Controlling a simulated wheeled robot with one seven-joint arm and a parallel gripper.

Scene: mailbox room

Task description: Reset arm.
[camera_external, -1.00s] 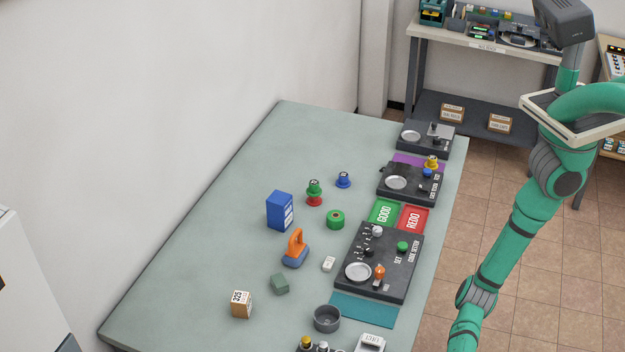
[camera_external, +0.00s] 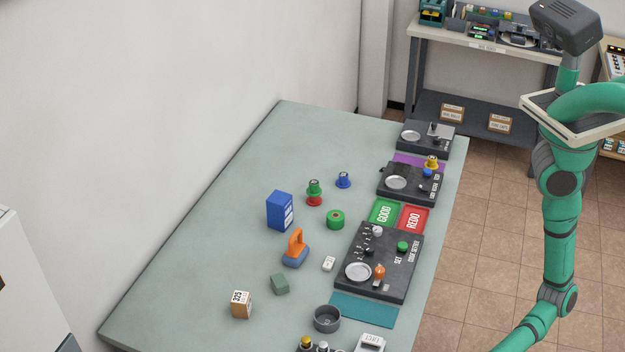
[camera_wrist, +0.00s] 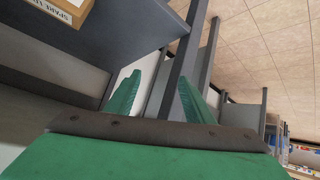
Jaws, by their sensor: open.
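My arm shows on the right of the external view as a green column with links running down past the bottom edge. Its gripper end is outside that view. In the wrist view my gripper (camera_wrist: 160,98) has two green fingers spread apart with nothing between them. Beyond the fingers are grey shelf posts and a dark shelf board (camera_wrist: 125,38), seen tilted. No object is held.
The green-grey table (camera_external: 215,240) carries a black panel (camera_external: 393,245), a blue box (camera_external: 280,211), an orange-handled block (camera_external: 295,249) and a grey bowl (camera_external: 327,318). A shelving bench (camera_external: 480,105) stands behind. Tiled floor (camera_external: 490,240) is open right of the table.

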